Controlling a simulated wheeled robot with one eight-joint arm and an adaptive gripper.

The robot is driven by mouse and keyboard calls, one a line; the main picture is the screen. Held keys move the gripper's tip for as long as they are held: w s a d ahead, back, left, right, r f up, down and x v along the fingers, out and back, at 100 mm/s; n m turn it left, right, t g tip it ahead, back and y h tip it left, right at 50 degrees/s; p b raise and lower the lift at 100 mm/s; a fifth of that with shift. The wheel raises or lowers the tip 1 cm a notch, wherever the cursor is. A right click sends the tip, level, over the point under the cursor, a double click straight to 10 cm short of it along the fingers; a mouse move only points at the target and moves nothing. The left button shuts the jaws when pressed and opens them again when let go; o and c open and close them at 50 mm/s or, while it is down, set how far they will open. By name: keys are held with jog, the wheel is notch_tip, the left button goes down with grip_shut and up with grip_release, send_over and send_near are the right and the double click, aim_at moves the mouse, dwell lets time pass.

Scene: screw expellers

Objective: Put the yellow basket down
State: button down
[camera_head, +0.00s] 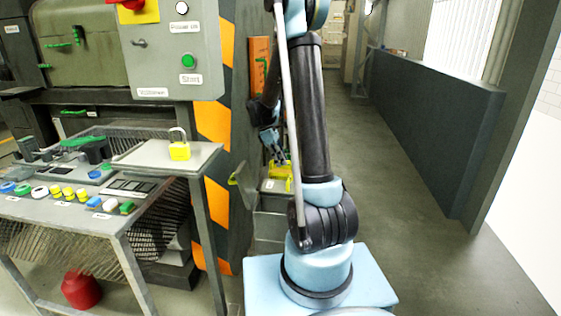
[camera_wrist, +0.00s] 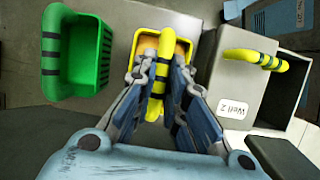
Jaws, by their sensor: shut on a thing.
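The yellow basket shows in the wrist view, with its handle (camera_wrist: 166,45) banded in black and an orange-tan inside. My gripper (camera_wrist: 162,75) is shut on this handle, with its fingers on both sides. My fingers hide much of the basket's rim and sides. In the head view the yellow basket (camera_head: 281,171) is small, just below my gripper (camera_head: 277,150), over the grey boxes behind my arm. I cannot tell whether its bottom touches a surface.
A green basket (camera_wrist: 88,60) stands left of the yellow one in the wrist view. A grey labelled box (camera_wrist: 240,85) with a yellow handle is close on the right. In the head view, a metal table (camera_head: 150,155) stands left and open floor (camera_head: 400,170) lies right.

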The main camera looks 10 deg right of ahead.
jog(key=c, duration=1.6)
grip_release()
